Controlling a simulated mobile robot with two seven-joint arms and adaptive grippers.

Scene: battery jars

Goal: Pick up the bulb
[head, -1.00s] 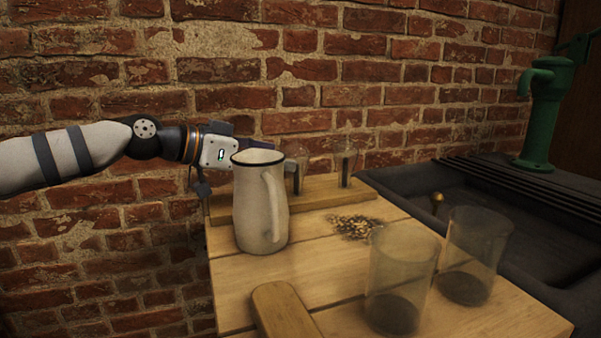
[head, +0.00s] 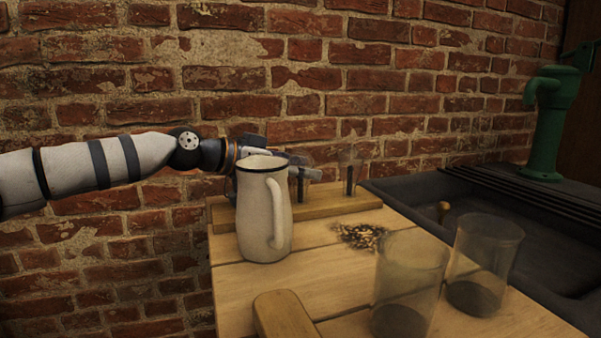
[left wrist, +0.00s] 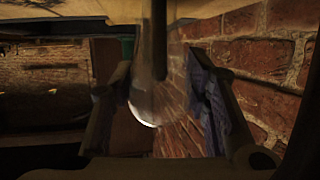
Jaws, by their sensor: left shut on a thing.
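A clear glass bulb with a dark rod inside (head: 301,185) stands at the wooden rack (head: 325,205) behind the jug. My left gripper (head: 303,173) reaches in from the left, behind the jug, and is shut on this bulb. In the left wrist view the bulb (left wrist: 150,95) shows between the two fingers of my gripper (left wrist: 160,100), with its rounded end lit. The jug hides part of my gripper in the head view. A second similar glass bulb (head: 350,172) stands further right on the rack. My right gripper is not in view.
A white enamel jug (head: 262,215) stands close in front of my left gripper. Two glass jars (head: 410,275) (head: 487,255) with dark contents and a small heap of bits (head: 360,235) are on the table (head: 330,270). A brick wall is close behind; a dark sink lies right.

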